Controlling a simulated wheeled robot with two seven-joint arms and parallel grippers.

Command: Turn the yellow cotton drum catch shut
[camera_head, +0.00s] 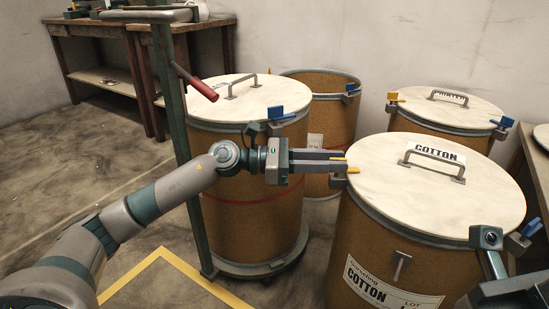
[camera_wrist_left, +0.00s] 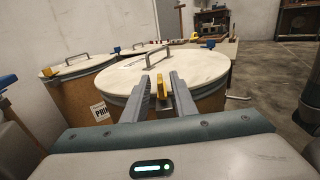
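The cotton drum (camera_head: 385,245) is brown with a pale lid (camera_head: 400,190) marked COTTON and a metal handle, at the front right. Its yellow catch (camera_head: 352,170) is at the lid's left rim. My left gripper (camera_head: 345,161) reaches this catch from the left. In the left wrist view its two fingers are apart, with the yellow catch (camera_wrist_left: 160,88) showing between their tips. I cannot tell whether either finger touches it. A blue catch (camera_head: 531,229) is on the drum's right rim. Part of my right arm shows at the lower right, and its fingers cannot be made out.
Another lidded drum (camera_head: 250,190) with a blue catch stands behind my left forearm. An open drum (camera_head: 325,110) and another lidded drum (camera_head: 445,107) stand behind. A green post (camera_head: 178,130) with a red handle (camera_head: 197,83) rises beside my left arm. A wooden bench (camera_head: 145,35) is at the back left.

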